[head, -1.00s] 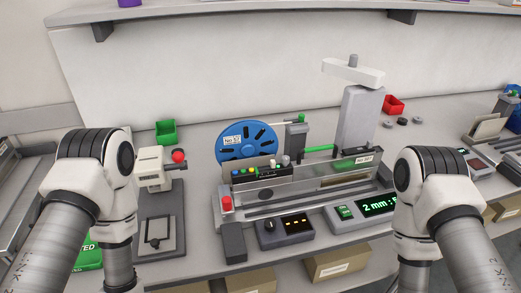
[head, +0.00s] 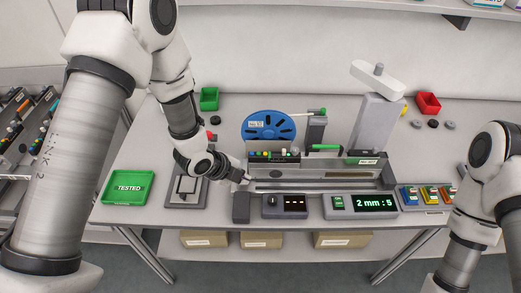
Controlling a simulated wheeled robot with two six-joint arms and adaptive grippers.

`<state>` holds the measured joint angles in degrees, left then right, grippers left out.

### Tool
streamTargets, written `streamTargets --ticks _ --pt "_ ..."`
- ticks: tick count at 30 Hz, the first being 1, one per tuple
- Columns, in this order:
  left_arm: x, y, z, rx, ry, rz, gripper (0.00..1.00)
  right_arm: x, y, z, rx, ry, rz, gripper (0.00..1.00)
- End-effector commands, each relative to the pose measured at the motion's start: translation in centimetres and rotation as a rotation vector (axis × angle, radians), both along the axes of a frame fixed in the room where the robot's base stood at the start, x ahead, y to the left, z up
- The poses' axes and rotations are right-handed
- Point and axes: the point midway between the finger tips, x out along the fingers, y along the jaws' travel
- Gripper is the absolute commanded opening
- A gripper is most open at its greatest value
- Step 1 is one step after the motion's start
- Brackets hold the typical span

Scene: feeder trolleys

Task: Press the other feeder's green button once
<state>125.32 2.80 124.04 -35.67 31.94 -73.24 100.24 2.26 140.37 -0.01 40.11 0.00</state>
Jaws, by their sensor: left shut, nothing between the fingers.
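A feeder (head: 325,172) lies in the fixture on the bench, with a blue reel (head: 268,126) behind its left half. A row of small coloured buttons (head: 270,154) sits on its top left, a green one seemingly among them. More feeders (head: 12,128) with coloured buttons stand in a rack at the far left; their details are small. My left gripper (head: 246,181) is shut and empty, at the left end of the bench feeder, just below and left of its buttons. I cannot tell if it touches anything. My right arm is at the right edge; its gripper is out of view.
A green TESTED tray (head: 128,188) lies left on the bench. A control box (head: 286,206) and a display box (head: 362,205) reading 2 mm:5 stand in front. A grey post (head: 376,122) rises behind. Small coloured boxes (head: 428,196) are at right, a red bin (head: 428,102) behind.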

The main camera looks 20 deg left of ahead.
Motion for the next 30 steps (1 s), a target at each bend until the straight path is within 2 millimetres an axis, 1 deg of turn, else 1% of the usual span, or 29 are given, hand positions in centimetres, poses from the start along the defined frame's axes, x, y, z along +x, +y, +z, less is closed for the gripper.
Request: streamTargets --ticks 1,2,3,6,9,12,15,23,26,30 --pt "1.7 -0.2 2.0 0.049 -0.082 -0.113 0.0 0.0 0.0 0.1 0.0 0.0 0.0 0.54" --pt "2.7 -0.4 3.2 0.086 -0.132 -0.191 0.0 0.0 0.0 0.1 0.0 0.0 0.0 0.54" --pt "3.8 -0.5 4.7 0.141 -0.199 -0.294 0.0 0.0 0.0 0.1 0.0 -0.001 0.0 0.54" --pt "6.3 -0.9 8.4 0.276 -0.353 -0.521 0.0 0.0 0.0 0.1 0.0 -0.001 0.0 0.54" --pt "7.9 -1.0 11.2 0.389 -0.463 -0.685 0.0 0.0 0.0 0.2 0.0 0.0 -0.001 0.54" --pt "8.7 -1.1 12.8 0.46 -0.525 -0.778 0.0 0.0 0.0 0.2 0.0 0.0 -0.001 0.54" --pt "9.0 -1.1 13.3 0.486 -0.548 -0.813 0.0 0.0 0.0 0.2 0.0 0.0 -0.001 0.54" --pt "8.9 -1.1 13.2 0.485 -0.546 -0.813 0.0 0.0 0.0 0.2 0.0 0.0 -0.001 0.54" --pt "8.9 -1.1 12.9 0.485 -0.545 -0.812 0.0 0.0 0.0 -0.1 0.0 0.0 -0.001 0.54" --pt "8.9 -1.1 11.7 0.483 -0.544 -0.812 0.0 0.0 0.0 -1.0 0.0 0.0 -0.001 0.54"
